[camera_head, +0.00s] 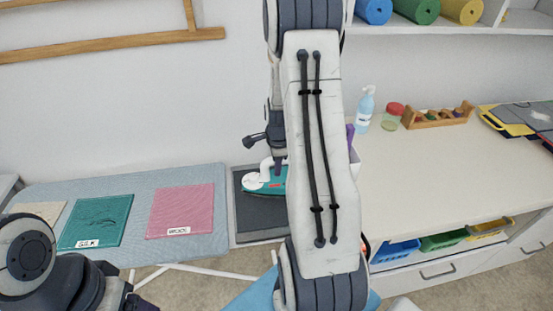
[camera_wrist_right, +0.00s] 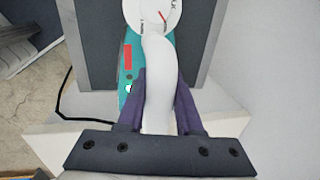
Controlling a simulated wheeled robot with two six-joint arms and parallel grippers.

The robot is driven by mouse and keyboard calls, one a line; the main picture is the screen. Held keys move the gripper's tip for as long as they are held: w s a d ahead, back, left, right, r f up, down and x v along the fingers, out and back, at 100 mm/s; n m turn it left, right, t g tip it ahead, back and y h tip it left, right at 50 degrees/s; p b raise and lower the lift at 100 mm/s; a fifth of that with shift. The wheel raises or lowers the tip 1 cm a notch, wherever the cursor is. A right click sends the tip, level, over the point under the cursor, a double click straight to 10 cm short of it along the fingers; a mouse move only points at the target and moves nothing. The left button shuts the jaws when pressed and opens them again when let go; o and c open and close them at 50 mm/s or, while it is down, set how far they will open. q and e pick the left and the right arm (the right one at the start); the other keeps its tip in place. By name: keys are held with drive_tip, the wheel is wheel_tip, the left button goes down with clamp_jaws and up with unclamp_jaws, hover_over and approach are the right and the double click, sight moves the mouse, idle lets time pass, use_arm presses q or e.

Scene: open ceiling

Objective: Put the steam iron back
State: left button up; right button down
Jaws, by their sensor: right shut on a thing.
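The steam iron (camera_head: 256,185), teal with a white handle, is at the dark grey rest (camera_head: 258,222) at the right end of the ironing board (camera_head: 222,176). My right gripper (camera_head: 279,165) is above it, partly hidden behind my arm. In the right wrist view, the purple fingers of the right gripper (camera_wrist_right: 160,104) are shut on the white handle (camera_wrist_right: 160,70) of the iron. The teal body (camera_wrist_right: 129,75) is over the dark rest (camera_wrist_right: 190,45); I cannot tell whether it touches. My left gripper (camera_head: 138,303) is only partly in view at the bottom left.
Pink WOOL (camera_head: 181,207) and green SILK (camera_head: 95,220) cloths lie on the board. A worktop (camera_head: 450,180) to the right bears a spray bottle (camera_head: 365,110), a red-lidded jar (camera_head: 390,117) and a wooden rack (camera_head: 440,116). A dark cord (camera_wrist_right: 68,90) runs beside the rest.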

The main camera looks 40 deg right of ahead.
drive_tip(key=shift+d+f, duration=0.1)
drive_tip(key=shift+f, duration=2)
drive_tip(key=c, duration=0.6)
unclamp_jaws()
drive_tip(key=shift+f, duration=0.15)
drive_tip(key=shift+o, duration=0.2)
